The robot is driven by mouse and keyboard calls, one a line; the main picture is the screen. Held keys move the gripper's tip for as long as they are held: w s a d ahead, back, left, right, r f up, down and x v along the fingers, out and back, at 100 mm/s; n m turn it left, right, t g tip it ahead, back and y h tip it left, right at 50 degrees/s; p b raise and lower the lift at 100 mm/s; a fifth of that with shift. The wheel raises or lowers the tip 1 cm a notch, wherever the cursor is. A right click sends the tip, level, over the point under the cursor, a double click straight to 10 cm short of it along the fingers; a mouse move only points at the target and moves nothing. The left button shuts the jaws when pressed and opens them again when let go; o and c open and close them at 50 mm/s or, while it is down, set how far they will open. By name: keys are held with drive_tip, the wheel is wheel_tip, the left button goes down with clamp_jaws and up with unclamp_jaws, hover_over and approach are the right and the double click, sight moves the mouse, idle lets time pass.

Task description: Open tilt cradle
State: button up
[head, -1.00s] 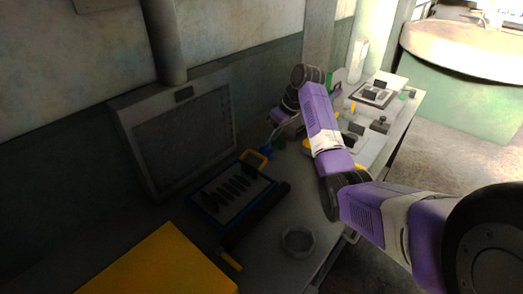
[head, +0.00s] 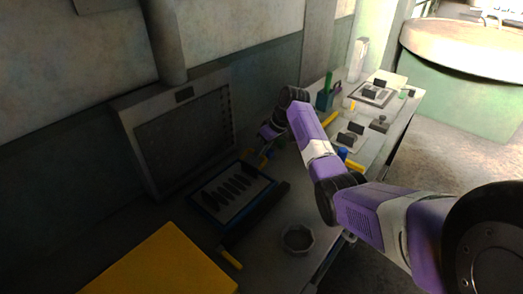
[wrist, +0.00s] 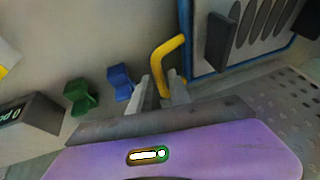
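The tilt cradle (head: 206,214) is a blue-framed tray with a pale face and several dark oval slots, on the bench below the grey wall panel. In the wrist view its blue edge (wrist: 187,35) is at the top. A yellow bent handle (wrist: 160,54) sticks out from that edge. My gripper (wrist: 164,88) has its two grey fingers on either side of the handle's outer bar; whether they press on it is not clear. In the head view my gripper (head: 264,153) is at the cradle's far edge and partly hides the handle.
A yellow box (head: 165,262) stands at the near left and a grey round bowl (head: 297,238) at the front edge. A green block (wrist: 80,97) and a blue block (wrist: 120,82) lie left of my fingers. A dark labelled box (wrist: 30,122) is further left.

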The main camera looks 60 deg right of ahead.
clamp_jaws()
idle(1.2)
